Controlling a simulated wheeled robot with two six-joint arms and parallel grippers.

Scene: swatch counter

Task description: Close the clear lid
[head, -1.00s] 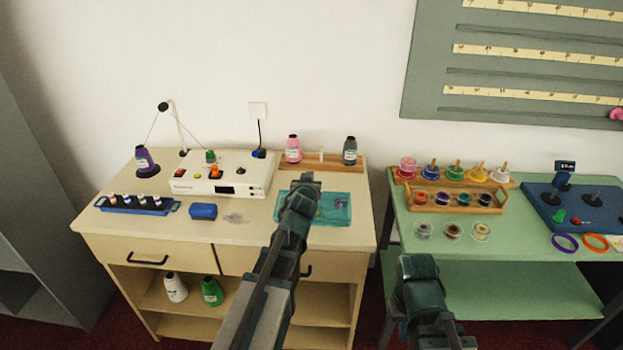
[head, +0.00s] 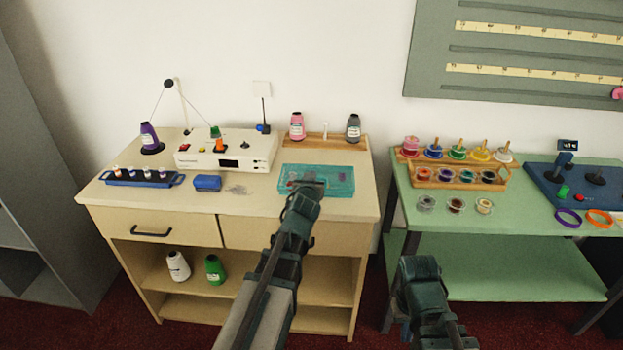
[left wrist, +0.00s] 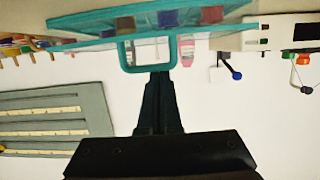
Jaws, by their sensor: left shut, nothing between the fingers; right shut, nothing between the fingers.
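The shallow teal box (head: 338,187) sits on the tan counter, right of the white machine. It looks see-through, with small coloured items inside. I cannot make out how far its clear lid stands open. In the left wrist view, which is upside down, the box (left wrist: 100,40) spans the top, and a teal loop handle (left wrist: 147,67) juts from its edge. My left gripper (head: 308,187) is shut and empty; it covers part of the box's near side. In the wrist view its fingers (left wrist: 160,78) overlap the loop; contact is unclear. My right gripper (head: 420,262) is shut and empty, low before the green table.
Behind the box, a wooden rack (head: 340,140) carries a pink bottle (head: 297,128) and a dark bottle (head: 353,130). The white machine (head: 222,152) and a blue case (head: 207,183) are to its left. A gap separates the counter from the green table (head: 405,230).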

